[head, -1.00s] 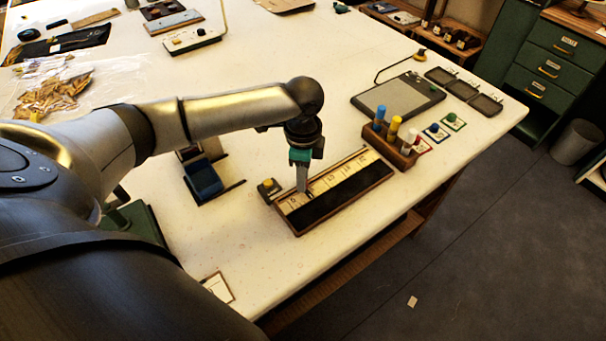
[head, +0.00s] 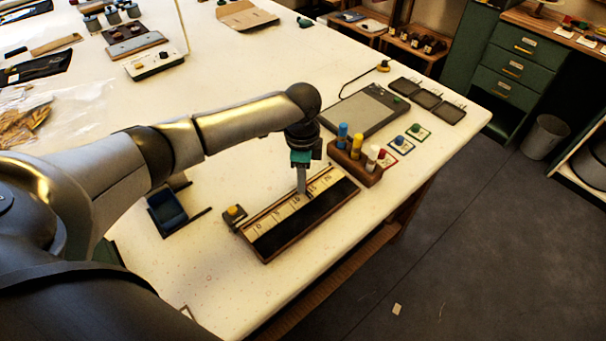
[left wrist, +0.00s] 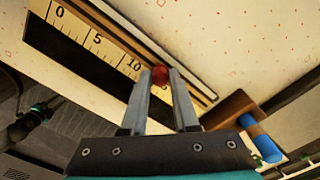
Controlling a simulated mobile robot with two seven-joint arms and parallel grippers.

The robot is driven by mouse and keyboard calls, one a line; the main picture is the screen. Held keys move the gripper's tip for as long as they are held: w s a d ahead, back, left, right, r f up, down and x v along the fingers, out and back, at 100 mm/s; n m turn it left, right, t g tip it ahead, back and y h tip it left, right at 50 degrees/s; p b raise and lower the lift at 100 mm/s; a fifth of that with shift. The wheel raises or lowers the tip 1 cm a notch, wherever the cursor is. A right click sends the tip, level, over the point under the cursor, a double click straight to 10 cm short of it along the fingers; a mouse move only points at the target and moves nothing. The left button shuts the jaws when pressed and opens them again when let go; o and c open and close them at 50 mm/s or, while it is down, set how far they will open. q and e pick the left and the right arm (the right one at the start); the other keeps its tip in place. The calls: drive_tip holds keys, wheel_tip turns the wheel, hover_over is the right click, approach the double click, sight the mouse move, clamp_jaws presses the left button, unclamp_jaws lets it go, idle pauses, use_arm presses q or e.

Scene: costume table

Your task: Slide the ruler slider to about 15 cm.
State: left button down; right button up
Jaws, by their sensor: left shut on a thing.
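The ruler (head: 298,222) is a long wooden board with a pale numbered scale and a black strip, lying near the table's front edge. In the left wrist view its scale (left wrist: 80,28) shows 0, 5 and 10. The slider's red knob (left wrist: 160,75) sits between the fingertips, past the 10 and near where a partly hidden 15 seems to be; its exact reading cannot be told. My left gripper (head: 301,191) points down over the ruler and is shut on the knob (left wrist: 160,88).
A wooden block with coloured pegs (head: 355,163) stands just beyond the ruler's right end. A yellow-buttoned box (head: 234,215) is at its left end, and a blue tray (head: 168,211) lies further left. A grey tablet (head: 363,110) is behind. Bare tabletop lies in front.

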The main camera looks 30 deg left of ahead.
use_arm(q)
drive_tip(key=c, duration=1.1)
unclamp_jaws()
drive_tip(key=shift+o, duration=2.2)
drive_tip(key=shift+r, duration=0.1)
use_arm(e)
drive_tip(key=shift+s+a, duration=0.55)
drive_tip(key=shift+s, duration=0.3)
use_arm(q)
drive_tip(key=shift+w+r, duration=0.1)
drive_tip(key=shift+r, duration=0.25)
wheel_tip(320, 180, up, 14)
drive_tip(key=p, duration=0.1)
drive_tip(key=shift+r, duration=0.2)
use_arm(e)
drive_tip(key=shift+w+d+r, duration=0.15)
drive_tip(key=shift+d+r, duration=0.15)
drive_tip(key=shift+r, duration=0.25)
